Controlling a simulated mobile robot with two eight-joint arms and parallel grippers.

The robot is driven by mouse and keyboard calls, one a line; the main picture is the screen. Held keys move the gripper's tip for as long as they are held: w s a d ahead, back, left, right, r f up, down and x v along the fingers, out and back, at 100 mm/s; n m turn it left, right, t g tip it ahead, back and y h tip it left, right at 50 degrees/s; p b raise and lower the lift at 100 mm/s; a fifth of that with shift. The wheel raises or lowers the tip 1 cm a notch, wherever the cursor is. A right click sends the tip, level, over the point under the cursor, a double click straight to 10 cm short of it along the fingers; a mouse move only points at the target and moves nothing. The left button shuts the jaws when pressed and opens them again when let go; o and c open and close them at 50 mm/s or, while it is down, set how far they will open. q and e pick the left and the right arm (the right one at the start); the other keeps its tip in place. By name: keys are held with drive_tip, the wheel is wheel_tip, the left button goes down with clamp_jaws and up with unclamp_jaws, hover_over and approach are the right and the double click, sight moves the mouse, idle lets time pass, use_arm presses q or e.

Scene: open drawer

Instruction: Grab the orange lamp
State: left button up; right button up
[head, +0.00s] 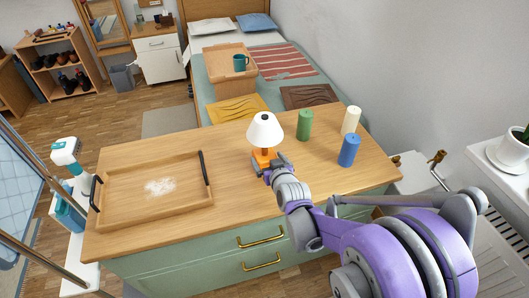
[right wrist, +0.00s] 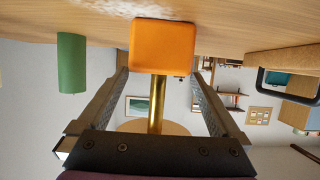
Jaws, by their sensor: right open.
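The orange lamp (head: 264,155) stands upright on the wooden countertop, with an orange base and a white shade. My right gripper (head: 270,166) is at the lamp's near side, low by its base. In the right wrist view, which is upside down, the orange base (right wrist: 163,47) and its brass stem show between the two open fingers (right wrist: 160,76). A gap shows between each finger and the stem. The shade is not clear in that view. My left gripper is not in view.
A green cylinder (head: 304,125), a white one (head: 350,120) and a blue one (head: 349,150) stand right of the lamp. A wooden tray (head: 125,208) with white powder lies left. The counter between tray and lamp is clear. A bed is behind.

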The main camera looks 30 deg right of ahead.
sight(266, 156)
drive_tip(key=x, duration=0.4)
drive_tip(key=shift+d+f, duration=0.1)
drive_tip(key=c, duration=1.6)
